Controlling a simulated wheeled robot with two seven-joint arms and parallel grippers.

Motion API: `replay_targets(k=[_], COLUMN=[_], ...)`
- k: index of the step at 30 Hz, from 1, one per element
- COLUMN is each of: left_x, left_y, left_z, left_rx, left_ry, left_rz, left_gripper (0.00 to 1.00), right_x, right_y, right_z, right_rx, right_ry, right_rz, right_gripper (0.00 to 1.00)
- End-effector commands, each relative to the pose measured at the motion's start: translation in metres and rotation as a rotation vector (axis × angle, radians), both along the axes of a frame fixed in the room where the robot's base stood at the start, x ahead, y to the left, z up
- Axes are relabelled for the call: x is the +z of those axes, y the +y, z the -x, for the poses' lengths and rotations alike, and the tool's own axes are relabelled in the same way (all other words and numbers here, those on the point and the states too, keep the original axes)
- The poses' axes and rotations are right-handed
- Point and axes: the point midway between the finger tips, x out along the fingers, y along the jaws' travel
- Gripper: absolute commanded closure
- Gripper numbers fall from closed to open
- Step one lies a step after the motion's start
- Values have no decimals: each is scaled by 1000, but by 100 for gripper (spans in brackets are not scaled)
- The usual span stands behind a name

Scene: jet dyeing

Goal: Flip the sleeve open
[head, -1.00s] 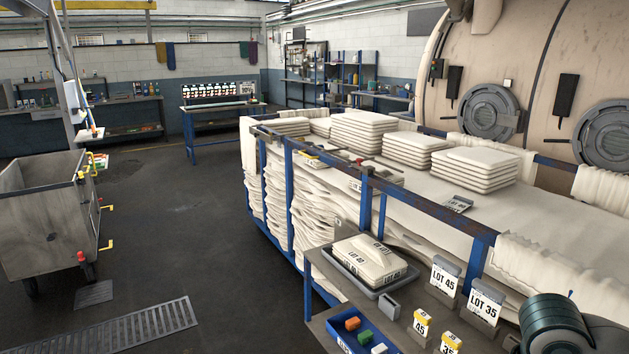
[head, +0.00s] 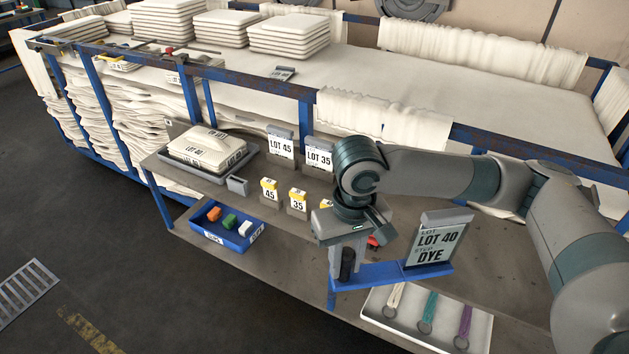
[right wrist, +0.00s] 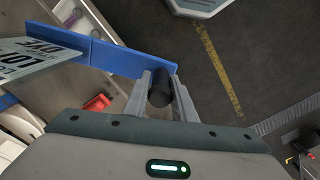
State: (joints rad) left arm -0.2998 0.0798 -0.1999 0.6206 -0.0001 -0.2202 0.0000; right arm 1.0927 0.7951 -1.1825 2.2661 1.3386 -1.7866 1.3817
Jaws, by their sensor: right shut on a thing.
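A grey card sleeve reading "LOT 40 STEP DYE" (head: 432,242) stands upright at the right end of a blue bar (head: 385,273) at the front of the bench. My right gripper (head: 347,258) reaches down at the bar's left end. It is shut on a dark round handle (head: 347,266); the right wrist view shows this handle (right wrist: 160,91) between the two fingers. In that view the blue bar (right wrist: 120,58) runs off to the upper left and the lot sleeve (right wrist: 35,62) shows at the left edge. My left gripper is not in view.
On the bench (head: 290,232) stand LOT 45 (head: 281,147) and LOT 35 (head: 318,158) cards, small yellow-topped tags and a tray of folded cloth (head: 205,150). A blue bin (head: 225,227) holds small blocks. A white tray (head: 425,318) with tagged cords lies in front.

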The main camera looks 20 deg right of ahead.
Motion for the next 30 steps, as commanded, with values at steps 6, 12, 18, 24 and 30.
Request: replay_targets(k=[6,12,18,24,30], left_x=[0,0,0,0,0], left_y=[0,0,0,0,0], left_z=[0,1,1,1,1], left_rx=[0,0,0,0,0], left_ry=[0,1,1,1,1], left_rz=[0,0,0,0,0], left_gripper=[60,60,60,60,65], right_x=[-48,-94,-122,-129,-129], right_y=[1,0,0,-1,-1], right_z=[11,25,36,38,38], right_rx=[-3,-2,1,2,2], right_ry=[9,7,4,0,0], right_rz=[-2,-1,2,4,3], right_gripper=[100,100,100,100,100])
